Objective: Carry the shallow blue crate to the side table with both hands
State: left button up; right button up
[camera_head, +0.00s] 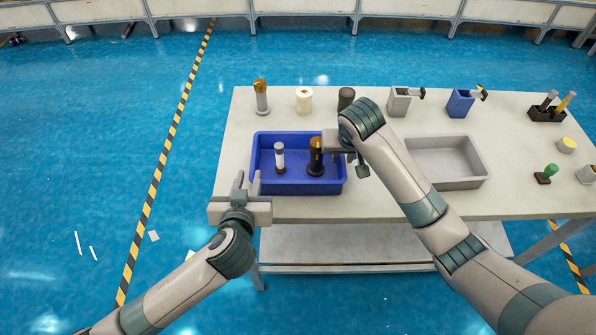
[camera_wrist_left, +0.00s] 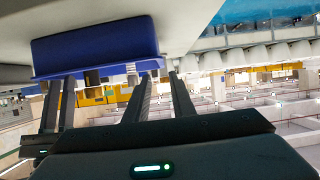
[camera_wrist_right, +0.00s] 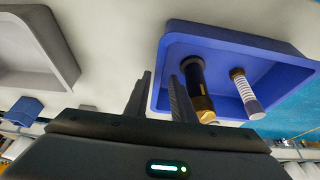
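The shallow blue crate (camera_head: 300,187) sits on the table near its front left. A white-and-grey bottle (camera_head: 280,158) and a dark bottle with a gold top (camera_head: 316,160) stand inside it. My left gripper (camera_head: 248,181) is open at the crate's left front corner. The left wrist view shows the crate's blue outer wall (camera_wrist_left: 95,45) close to the fingertips; I cannot tell whether they touch. My right gripper (camera_head: 352,165) is at the crate's right side. In the right wrist view its open fingers (camera_wrist_right: 160,85) are on either side of the crate's wall (camera_wrist_right: 157,75).
A grey tray (camera_head: 460,184) sits right of the crate, behind my right arm. Bottles, a white roll (camera_head: 304,97) and small holders (camera_head: 460,103) line the table's back. A lower shelf (camera_head: 340,240) shows beneath. Floor to the left is open, with a striped line (camera_head: 155,180).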

jog(key=v, duration=0.6)
dwell(0.6)
